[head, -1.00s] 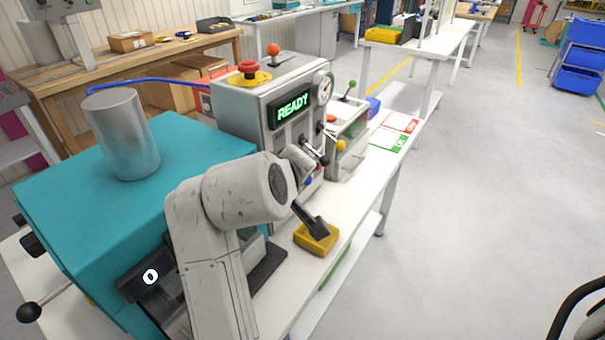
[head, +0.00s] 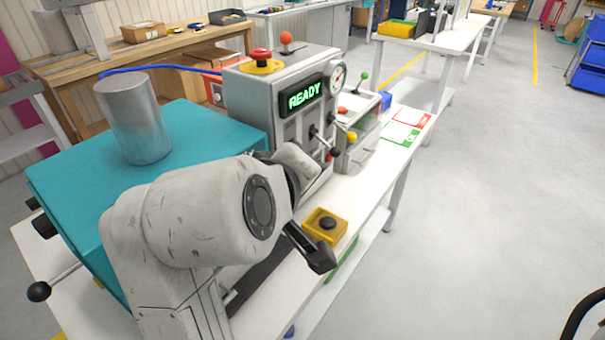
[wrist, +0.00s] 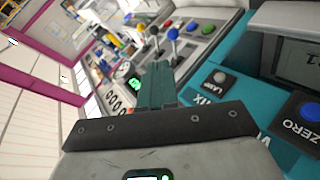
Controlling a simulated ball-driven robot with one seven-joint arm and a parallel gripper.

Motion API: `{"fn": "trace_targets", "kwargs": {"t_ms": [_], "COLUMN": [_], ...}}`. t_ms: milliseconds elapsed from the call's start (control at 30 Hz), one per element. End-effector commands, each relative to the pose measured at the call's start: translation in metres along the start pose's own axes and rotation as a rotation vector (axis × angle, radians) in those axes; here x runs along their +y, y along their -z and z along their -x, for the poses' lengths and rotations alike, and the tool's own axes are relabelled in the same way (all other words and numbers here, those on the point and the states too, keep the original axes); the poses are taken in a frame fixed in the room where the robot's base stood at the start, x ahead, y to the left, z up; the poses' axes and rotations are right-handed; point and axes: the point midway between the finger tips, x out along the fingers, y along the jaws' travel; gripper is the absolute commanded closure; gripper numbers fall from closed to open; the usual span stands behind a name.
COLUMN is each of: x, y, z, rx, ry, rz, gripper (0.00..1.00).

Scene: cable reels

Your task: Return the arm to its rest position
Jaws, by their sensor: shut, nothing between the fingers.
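My arm (head: 200,215) is pale grey and scuffed. In the head view it rises from the bottom edge and bends right, over the front of the teal machine (head: 190,125). A dark part at its end shows above the bench near the yellow box with a black button. The fingers are hard to make out there. In the wrist view my gripper (wrist: 156,75) has its dark fingers together, with nothing between them. Beyond the fingertips are levers with coloured knobs (wrist: 173,33), and to the right are buttons on a teal panel (wrist: 235,115).
The yellow button box (head: 335,219) stands close to my arm's end. The grey console (head: 275,95) reads READY and carries a red button and levers. A metal cylinder (head: 135,120) stands on the teal machine. Open floor (head: 480,210) lies to the right.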

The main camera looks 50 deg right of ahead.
Motion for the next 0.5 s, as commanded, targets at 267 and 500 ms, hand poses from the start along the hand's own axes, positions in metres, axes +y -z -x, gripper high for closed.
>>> {"fn": "trace_targets", "kwargs": {"t_ms": [267, 500], "x": [0.0, 0.0], "y": [0.0001, 0.0019], "z": [-0.0002, -0.0075], "rx": [0.0, 0.017], "ry": [0.0, -0.003], "rz": [0.0, -0.006], "gripper": [1.0, 1.0]}}
